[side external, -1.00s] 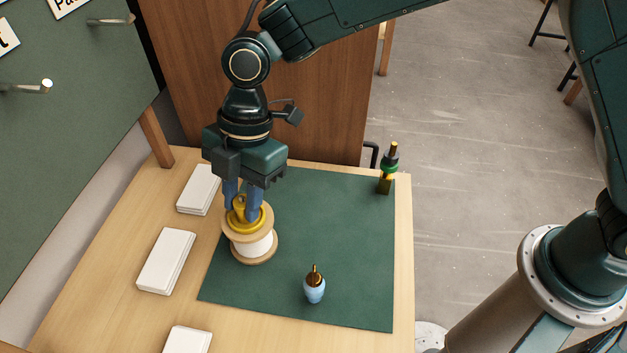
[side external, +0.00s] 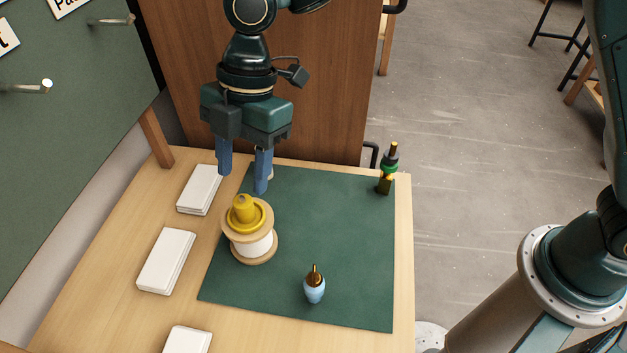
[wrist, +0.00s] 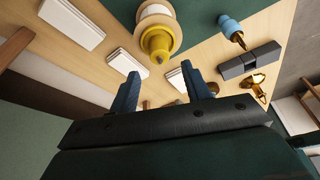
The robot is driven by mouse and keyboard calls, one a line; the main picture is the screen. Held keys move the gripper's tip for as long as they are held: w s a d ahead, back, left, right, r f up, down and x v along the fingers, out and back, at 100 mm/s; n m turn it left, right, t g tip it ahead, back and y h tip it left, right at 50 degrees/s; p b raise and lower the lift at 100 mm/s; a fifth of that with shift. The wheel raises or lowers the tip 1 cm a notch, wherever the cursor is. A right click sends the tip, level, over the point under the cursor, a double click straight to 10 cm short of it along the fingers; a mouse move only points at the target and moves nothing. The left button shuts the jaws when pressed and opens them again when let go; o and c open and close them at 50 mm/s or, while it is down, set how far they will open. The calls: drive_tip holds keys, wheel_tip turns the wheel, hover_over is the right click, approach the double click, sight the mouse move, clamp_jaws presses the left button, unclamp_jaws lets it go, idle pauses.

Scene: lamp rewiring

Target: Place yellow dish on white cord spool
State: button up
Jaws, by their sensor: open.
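The yellow dish (side external: 260,216), with a raised yellow stub at its middle, rests upright on the top flange of the white cord spool (side external: 253,247). The spool has pale wooden flanges and stands on the green mat. My gripper (side external: 244,180) is open and empty above and behind the dish, its two blue fingers apart and clear of it. In the wrist view the dish (wrist: 156,40) and spool (wrist: 157,11) show beyond the open gripper (wrist: 160,72). The spool's far side is hidden.
A light blue bulb-shaped piece (side external: 314,290) stands on the green mat (side external: 345,230). A dark green and brass piece (side external: 388,170) stands at the mat's far right corner. White stacks (side external: 166,261) lie along the left. The mat's right middle is clear.

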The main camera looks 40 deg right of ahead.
drive_tip(key=v, duration=0.6)
drive_tip(key=shift+r, duration=0.25)
drive_tip(key=shift+d, duration=0.1)
drive_tip(key=s+d+r+m+t, duration=0.1)
drive_tip(key=s+d+r+m, duration=0.1)
drive_tip(key=d+r+m, duration=0.3)
drive_tip(key=s+d+r+m+t, duration=0.1)
drive_tip(key=s+d+m+t, duration=0.15)
drive_tip(key=d, duration=0.55)
drive_tip(key=s+d+r+m+t, duration=0.1)
drive_tip(key=s+d+r+m, duration=0.1)
drive_tip(key=d+m, duration=0.3)
drive_tip(key=s+d+f+m+t+h, duration=0.1)
drive_tip(key=s+d+f+m, duration=0.1)
drive_tip(key=s+d+m, duration=0.3)
drive_tip(key=s+d+f+m+t+h, duration=0.1)
drive_tip(key=s+d+f+m+h, duration=0.1)
drive_tip(key=s+d+m, duration=0.3)
drive_tip(key=s+d, duration=0.4)
drive_tip(key=d, duration=0.2)
drive_tip(key=shift+s+f, duration=0.25)
drive_tip(key=shift+f, duration=0.15)
